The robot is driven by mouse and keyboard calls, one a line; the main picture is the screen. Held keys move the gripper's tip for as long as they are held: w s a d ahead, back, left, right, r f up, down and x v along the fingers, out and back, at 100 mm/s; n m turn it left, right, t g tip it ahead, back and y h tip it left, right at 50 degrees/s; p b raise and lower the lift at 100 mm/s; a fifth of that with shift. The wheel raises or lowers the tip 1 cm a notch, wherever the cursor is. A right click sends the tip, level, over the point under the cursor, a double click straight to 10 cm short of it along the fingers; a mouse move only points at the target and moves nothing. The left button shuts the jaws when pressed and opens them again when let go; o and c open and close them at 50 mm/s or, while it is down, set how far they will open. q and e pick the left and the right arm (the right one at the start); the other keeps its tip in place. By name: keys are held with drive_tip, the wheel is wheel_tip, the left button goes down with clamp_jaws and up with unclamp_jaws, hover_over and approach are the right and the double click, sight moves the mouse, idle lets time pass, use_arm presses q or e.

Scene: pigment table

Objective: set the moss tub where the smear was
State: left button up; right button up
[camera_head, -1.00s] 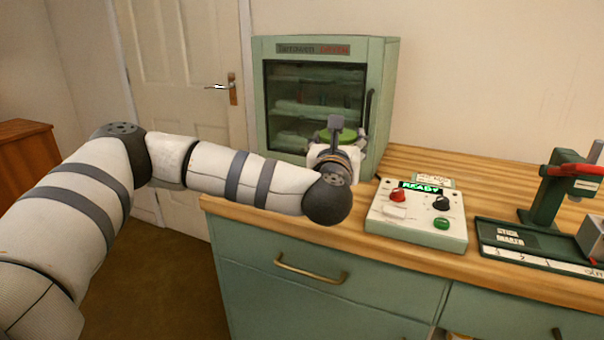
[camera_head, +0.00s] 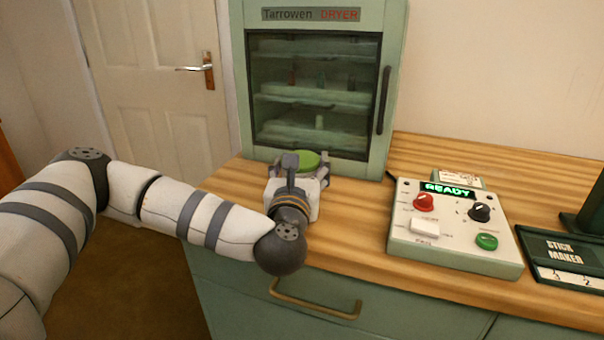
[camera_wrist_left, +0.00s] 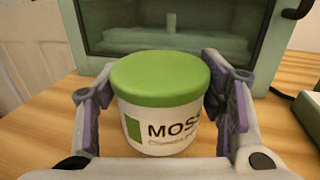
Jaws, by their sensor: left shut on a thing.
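The moss tub (camera_wrist_left: 160,105) is a white tub with a green lid and a label that reads "MOSS" in part. It stands upright between the fingers of my left gripper (camera_wrist_left: 162,112), which is shut on it. In the head view the green lid (camera_head: 306,160) shows just beyond my left gripper (camera_head: 298,178), at the left end of the counter in front of the dryer. I see no smear on the visible wood. My right gripper is not in view.
The green dryer (camera_head: 391,70) stands behind the tub with its glass door shut. A control box (camera_head: 455,252) reading "READY" is to the right, and a dark stick maker tray (camera_head: 567,247) lies farther right. Bare wooden counter (camera_head: 352,215) lies between tub and box.

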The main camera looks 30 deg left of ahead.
use_arm(q)
wheel_tip(320, 180, down, 3)
drive_tip(key=shift+w+a+f, duration=0.1)
drive_tip(key=shift+a, duration=0.05)
drive_tip(key=shift+s+d+r, duration=0.2)
drive_tip(key=shift+d+r, duration=0.2)
drive_tip(key=shift+r, duration=0.2)
drive_tip(key=shift+c, duration=0.8)
drive_tip(key=shift+a+f, duration=0.1)
drive_tip(key=shift+f, duration=0.2)
drive_tip(key=o, duration=1.5)
drive_tip(key=shift+o, duration=0.5)
drive_tip(key=shift+r, duration=0.1)
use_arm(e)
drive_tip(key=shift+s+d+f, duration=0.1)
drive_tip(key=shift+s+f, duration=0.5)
